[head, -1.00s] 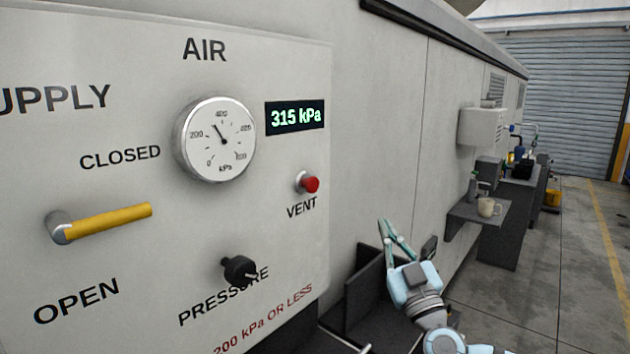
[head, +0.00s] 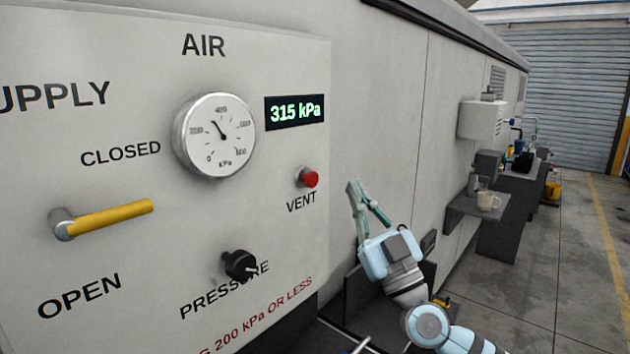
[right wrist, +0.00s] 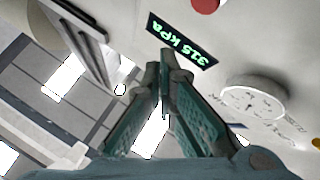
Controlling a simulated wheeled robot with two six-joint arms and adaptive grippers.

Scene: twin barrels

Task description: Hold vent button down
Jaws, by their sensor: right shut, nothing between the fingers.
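The red vent button (head: 309,178) sticks out of the air panel (head: 290,60), above the word VENT. The digital display (head: 295,112) above it reads 315 kPa. My right gripper (head: 353,183) is to the right of the button, apart from it, with its fingers pointing up. In the right wrist view its fingertips (right wrist: 164,62) meet with nothing between them. The red button (right wrist: 205,4) shows at that view's top edge, beside the display (right wrist: 182,40). My left gripper is not in view.
The panel also carries a round gauge (head: 215,135), a black pressure knob (head: 239,265) and a yellow supply handle (head: 110,218), which lies roughly level near CLOSED. The floor at right is clear.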

